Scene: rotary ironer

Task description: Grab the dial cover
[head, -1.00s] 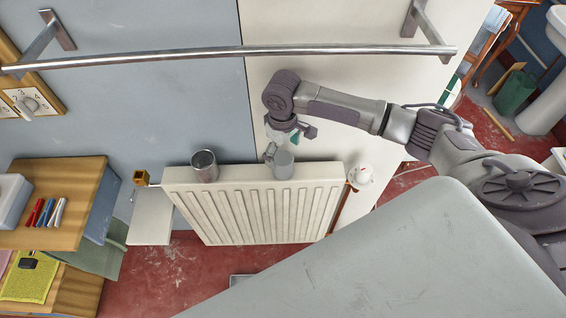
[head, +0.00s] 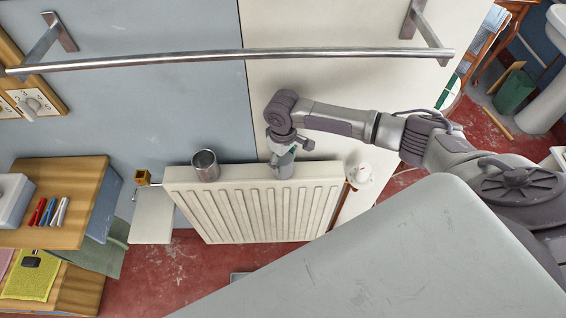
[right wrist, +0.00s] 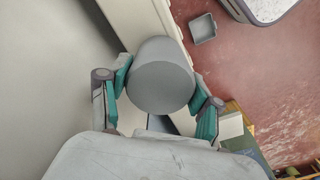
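A plain grey cylinder, which seems to be the dial cover (head: 281,168), stands on top of the white radiator (head: 255,210) near its right end. My right gripper (head: 282,148) is directly above it, pointing down, and hides its upper part. In the right wrist view the grey cylinder (right wrist: 161,75) lies between the two teal-padded fingers, which are wide apart, one on each side. The pads are very near its sides; whether they touch it is unclear. My left gripper is not in view.
An open metal cup (head: 205,165) stands on the radiator to the left. A towel rail (head: 240,54) runs along the wall above my right arm. A white valve knob (head: 361,172) is at the radiator's right end. A wooden shelf (head: 65,190) is at the left.

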